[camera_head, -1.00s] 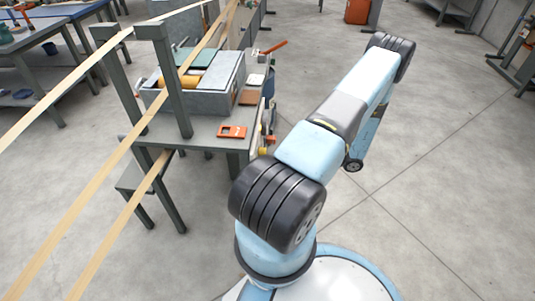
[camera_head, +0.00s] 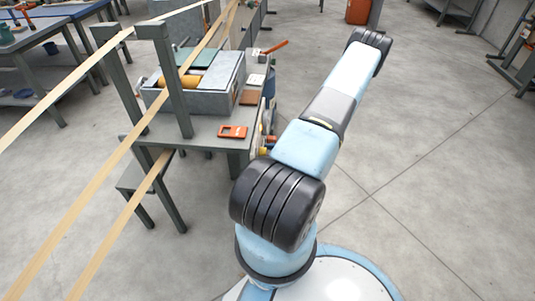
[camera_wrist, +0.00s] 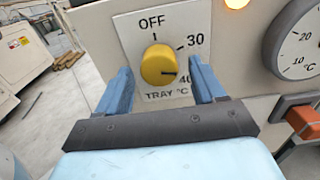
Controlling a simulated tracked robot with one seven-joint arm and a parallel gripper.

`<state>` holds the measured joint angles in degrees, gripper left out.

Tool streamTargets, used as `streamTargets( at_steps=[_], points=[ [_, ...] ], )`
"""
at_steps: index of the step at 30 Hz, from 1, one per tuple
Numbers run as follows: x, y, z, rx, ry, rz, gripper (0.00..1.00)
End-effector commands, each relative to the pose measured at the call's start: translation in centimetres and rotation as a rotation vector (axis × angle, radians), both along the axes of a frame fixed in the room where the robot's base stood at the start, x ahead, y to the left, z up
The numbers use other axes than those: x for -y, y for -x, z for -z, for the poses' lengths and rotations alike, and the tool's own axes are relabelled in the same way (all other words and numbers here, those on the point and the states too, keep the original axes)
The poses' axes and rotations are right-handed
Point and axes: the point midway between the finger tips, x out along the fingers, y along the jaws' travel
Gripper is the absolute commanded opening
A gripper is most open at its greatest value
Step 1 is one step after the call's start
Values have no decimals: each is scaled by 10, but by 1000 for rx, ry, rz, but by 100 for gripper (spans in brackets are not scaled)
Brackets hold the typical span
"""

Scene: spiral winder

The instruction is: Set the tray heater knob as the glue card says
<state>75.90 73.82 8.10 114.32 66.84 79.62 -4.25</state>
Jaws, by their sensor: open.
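The tray heater knob (camera_wrist: 157,65) is yellow and round, on a white dial plate (camera_wrist: 130,30) marked OFF, 30, 40 and TRAY °C in the wrist view. A dark mark on the knob's lower right seems to point toward the 40. My gripper (camera_wrist: 161,84) is open, with one blue finger to the left of the knob and one to the right, apart from it in the picture. How far the fingertips are from the panel is hard to tell. My gripper is hidden in the head view. I cannot make out a readable glue card.
A round gauge (camera_wrist: 301,42) and an orange lit lamp (camera_wrist: 236,3) are right of the dial. An orange-red block (camera_wrist: 304,121) juts out below the gauge. The grey machine box (camera_head: 217,91) stands on a bench, with an orange object (camera_head: 232,132) near its edge.

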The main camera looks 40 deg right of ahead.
Motion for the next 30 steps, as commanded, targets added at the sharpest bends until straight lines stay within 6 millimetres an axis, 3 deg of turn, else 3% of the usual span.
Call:
streamTargets(
  at_steps=[13,30],
  points=[
    [-7,-8,0,-1,0,0,69],
    [-6,-8,0,-1,1,0,14]
  ],
)
